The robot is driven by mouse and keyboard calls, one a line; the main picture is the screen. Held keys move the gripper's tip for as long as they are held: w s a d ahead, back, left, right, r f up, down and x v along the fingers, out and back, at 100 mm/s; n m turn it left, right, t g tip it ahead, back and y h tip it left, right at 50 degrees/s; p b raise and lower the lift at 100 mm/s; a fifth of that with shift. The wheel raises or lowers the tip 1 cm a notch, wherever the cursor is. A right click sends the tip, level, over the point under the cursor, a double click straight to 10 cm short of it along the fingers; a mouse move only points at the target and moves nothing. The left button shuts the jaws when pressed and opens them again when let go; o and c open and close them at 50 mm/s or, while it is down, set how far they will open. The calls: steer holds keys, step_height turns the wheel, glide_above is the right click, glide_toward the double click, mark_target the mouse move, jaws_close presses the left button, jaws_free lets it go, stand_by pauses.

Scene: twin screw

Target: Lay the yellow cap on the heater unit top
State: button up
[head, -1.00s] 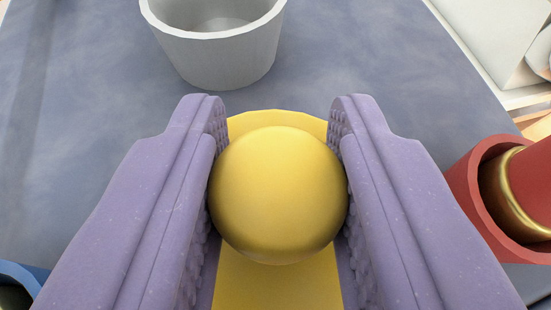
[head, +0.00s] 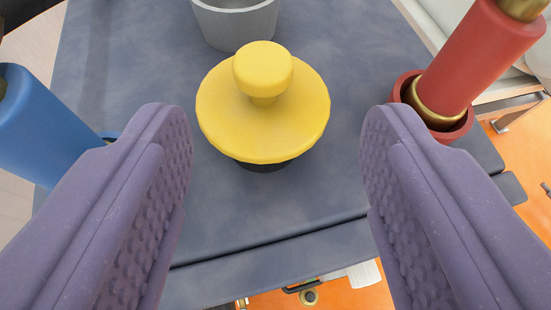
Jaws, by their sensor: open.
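The yellow cap (head: 263,103) is a round disc with a knob on top. In the head view it rests above a dark round piece that shows under its front edge, on the blue-grey top (head: 330,60). I cannot tell for sure that this top is the heater unit. My gripper (head: 277,130) is open and empty, its two purple fingers spread wide. The fingers are nearer the camera than the cap, on either side of it and apart from it.
A grey cup (head: 235,25) stands behind the cap. A red cylinder (head: 480,55) stands in a red ring (head: 462,132) at the right. A blue cylinder (head: 40,125) is at the left. The top's front edge lies below the cap, with an orange surface (head: 360,298) beyond.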

steer(key=shift+v, duration=1.15)
steer(key=w+d+r+t+y, duration=0.15)
steer(key=w+r, duration=0.25)
steer(key=r, duration=0.7)
steer(key=w+d+r+y, duration=0.1)
steer(key=w+r+y, duration=0.15)
steer(key=r, duration=0.85)
steer(key=s+d+r+h, duration=0.1)
steer(key=s+d+r, duration=0.2)
steer(key=d+r, duration=0.2)
steer(key=s+d+r+h, duration=0.1)
steer(key=s+d+r, duration=0.3)
steer(key=r, duration=0.8)
steer(key=s+d+r+t+h, duration=0.1)
steer(key=s+d+r, duration=0.3)
steer(key=r, duration=0.4)
steer(key=shift+d+r+h, duration=0.4)
steer(key=shift+d+h, duration=0.1)
steer(key=shift+d, duration=0.35)
steer(key=shift+f, duration=0.1)
